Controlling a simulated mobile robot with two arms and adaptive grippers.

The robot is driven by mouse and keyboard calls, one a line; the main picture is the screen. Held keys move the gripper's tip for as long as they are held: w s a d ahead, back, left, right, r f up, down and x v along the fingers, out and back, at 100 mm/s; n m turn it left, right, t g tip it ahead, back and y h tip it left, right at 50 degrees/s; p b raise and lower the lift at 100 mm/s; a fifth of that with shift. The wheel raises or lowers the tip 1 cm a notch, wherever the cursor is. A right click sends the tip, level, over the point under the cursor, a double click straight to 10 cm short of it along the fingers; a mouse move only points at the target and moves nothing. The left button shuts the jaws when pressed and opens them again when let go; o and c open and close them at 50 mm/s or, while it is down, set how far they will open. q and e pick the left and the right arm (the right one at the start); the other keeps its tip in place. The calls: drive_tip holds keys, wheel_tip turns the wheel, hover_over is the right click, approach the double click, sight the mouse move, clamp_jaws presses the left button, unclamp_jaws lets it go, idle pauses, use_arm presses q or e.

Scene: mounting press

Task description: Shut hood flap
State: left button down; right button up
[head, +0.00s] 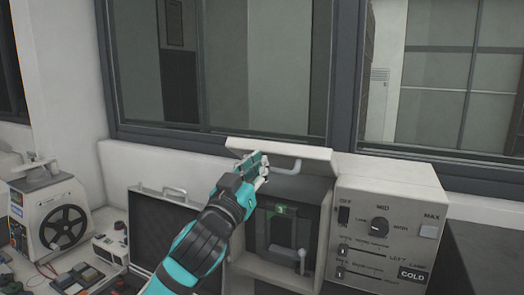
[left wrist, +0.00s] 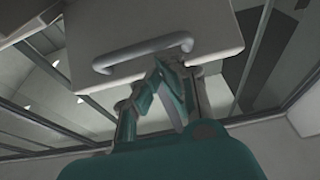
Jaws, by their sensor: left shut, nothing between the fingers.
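The hood flap (head: 300,153) is a pale panel with a bar handle (head: 285,169), raised above the opening of the mounting press (head: 385,235). It stands open, and the dark chamber (head: 280,230) with a green-lit part shows below it. My left gripper (head: 262,170) is shut and empty, at the left end of the handle. In the left wrist view the fingertips (left wrist: 162,68) are just below the flap (left wrist: 150,25) and its handle (left wrist: 143,53). I cannot tell whether they touch it. My right gripper is not in view.
The press's control panel (head: 388,228) with knob and switches is right of the opening. An open black case (head: 160,225) stands to the left, with a white reel machine (head: 52,215) farther left. A window (head: 220,70) is behind.

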use_arm(q)
drive_tip(key=shift+w+d+r, duration=0.2)
drive_tip(key=shift+w+r, duration=0.05)
drive_tip(key=shift+w, duration=0.3)
drive_tip(key=shift+w+r, duration=0.1)
drive_tip(key=shift+w, duration=0.05)
drive_tip(key=shift+s+r, duration=0.15)
drive_tip(key=shift+s, duration=0.05)
drive_tip(key=shift+w, duration=0.2)
drive_tip(key=shift+s+f+b, duration=0.15)
drive_tip(key=shift+f+b, duration=0.55)
drive_tip(key=shift+b, duration=0.1)
drive_tip(key=shift+s+t, duration=0.1)
drive_tip(key=shift+t, duration=0.2)
wheel_tip(320, 180, down, 10)
drive_tip(key=t+h+b, duration=0.1)
drive_tip(key=t+b, duration=0.2)
drive_tip(key=b, duration=1.4)
drive_tip(key=shift+t+h, duration=0.3)
drive_tip(key=shift+h, duration=0.1)
